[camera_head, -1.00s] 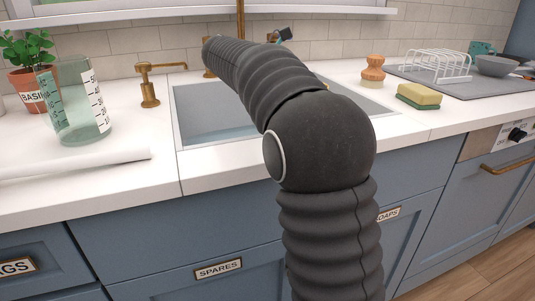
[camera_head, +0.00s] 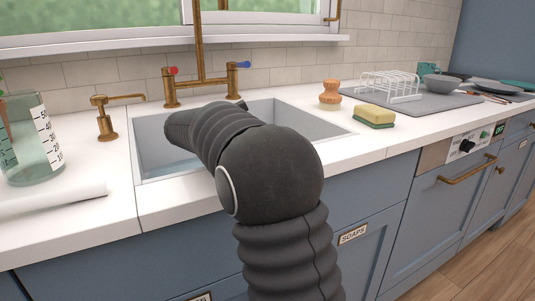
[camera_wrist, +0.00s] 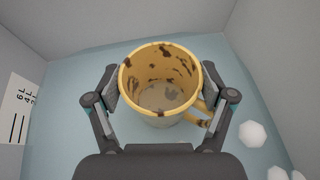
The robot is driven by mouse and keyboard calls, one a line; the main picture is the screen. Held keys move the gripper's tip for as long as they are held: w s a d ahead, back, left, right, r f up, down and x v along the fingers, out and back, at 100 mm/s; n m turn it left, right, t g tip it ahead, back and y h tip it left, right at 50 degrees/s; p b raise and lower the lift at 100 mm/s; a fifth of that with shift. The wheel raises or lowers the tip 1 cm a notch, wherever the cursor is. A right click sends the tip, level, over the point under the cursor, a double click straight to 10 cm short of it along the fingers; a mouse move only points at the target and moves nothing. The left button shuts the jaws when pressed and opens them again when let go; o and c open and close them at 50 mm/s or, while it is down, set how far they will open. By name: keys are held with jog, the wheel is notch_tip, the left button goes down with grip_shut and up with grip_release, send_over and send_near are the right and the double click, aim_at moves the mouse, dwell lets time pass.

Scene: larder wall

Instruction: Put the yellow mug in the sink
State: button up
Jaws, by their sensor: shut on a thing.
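The yellow mug (camera_wrist: 160,72) shows in the wrist view, seen from above into its open top. It is upright, with brown stains inside and on the rim, and its handle is at the lower right. My gripper (camera_wrist: 160,90) is shut on it, one finger on each side. The mug is within the sink's grey walls (camera_wrist: 268,35), over a pale blue surface that looks like water. I cannot tell whether it touches the bottom. In the head view my arm reaches into the sink (camera_head: 150,148) and hides the mug and gripper.
A brass tap (camera_head: 200,82) stands behind the sink and a soap dispenser (camera_head: 105,120) to its left. A measuring jug (camera_head: 30,145) is at far left. A sponge (camera_head: 374,115), brush (camera_head: 330,95) and rack (camera_head: 390,86) are right. White lumps (camera_wrist: 254,134) lie beside the mug.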

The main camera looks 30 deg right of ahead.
dwell(0.3)
jog(key=o, duration=1.3)
jog(key=shift+f, duration=0.15)
jog(key=shift+a+r, duration=0.2)
jog(key=shift+r, duration=0.1)
jog(key=v, duration=0.7)
jog(key=shift+p, duration=0.4)
